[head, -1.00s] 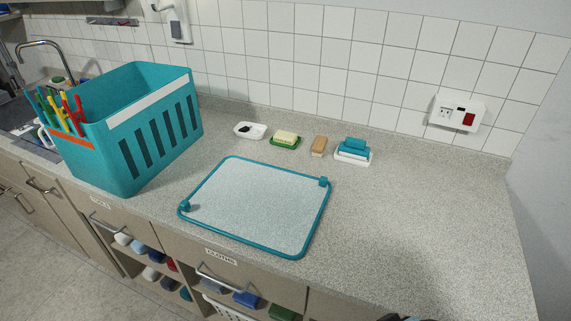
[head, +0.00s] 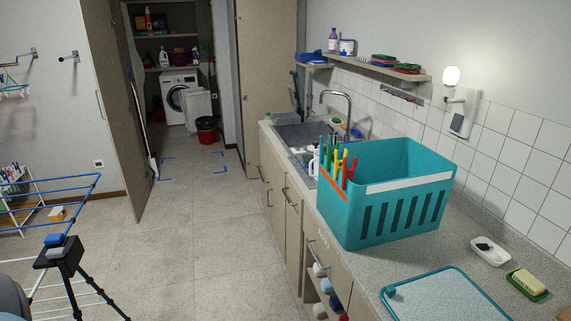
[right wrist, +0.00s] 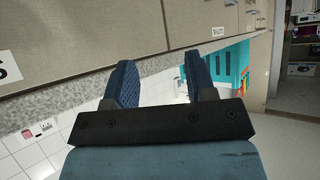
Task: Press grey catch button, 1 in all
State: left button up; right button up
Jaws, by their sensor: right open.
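I cannot make out a grey catch button in either view; it may be hidden or too small to tell. In the right wrist view my right gripper (right wrist: 160,80) is open, with its two dark blue fingers apart and nothing between them. It is tilted near the counter's front edge and the drawer fronts. The teal crate (right wrist: 230,65) shows beyond its fingers. My left gripper is in neither view.
The teal crate (head: 385,205) with colored handles stands on the counter beside the sink (head: 305,135). A teal-rimmed board (head: 440,295) lies nearer. A drying rack (head: 70,190) and black tripod (head: 75,270) stand left. The middle floor is clear, leading to an open closet (head: 170,60).

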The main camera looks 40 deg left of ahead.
aim_at(57, 252)
jog(key=u, duration=3)
